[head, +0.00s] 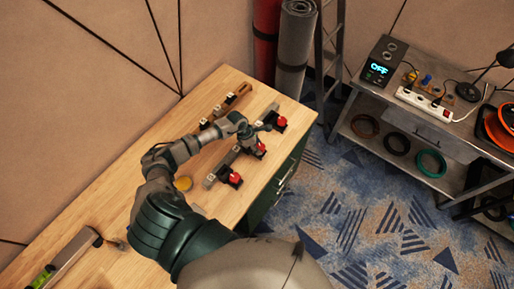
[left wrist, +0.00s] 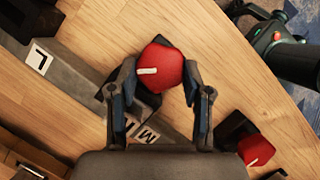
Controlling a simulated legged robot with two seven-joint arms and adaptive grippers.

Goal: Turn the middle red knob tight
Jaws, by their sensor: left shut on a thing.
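The middle red knob (left wrist: 168,66) has a white pointer mark and sits on a dark mount beside a label reading M. In the left wrist view my left gripper (left wrist: 160,84) has a finger on each side of this knob and is shut on it. In the head view my left gripper (head: 256,135) is over the middle of the row, and the middle red knob (head: 260,149) shows partly below it. Another red knob (head: 235,178) is nearer, and a third red knob (head: 280,121) is farther back. My right gripper is not in view.
The wooden bench (head: 90,215) carries a yellow disc (head: 183,183) and a level (head: 62,262). A grey bar labelled L (left wrist: 40,60) lies beside the held knob. A metal shelf (head: 455,130) with a box reading OFF (head: 383,62) stands right, across the carpet.

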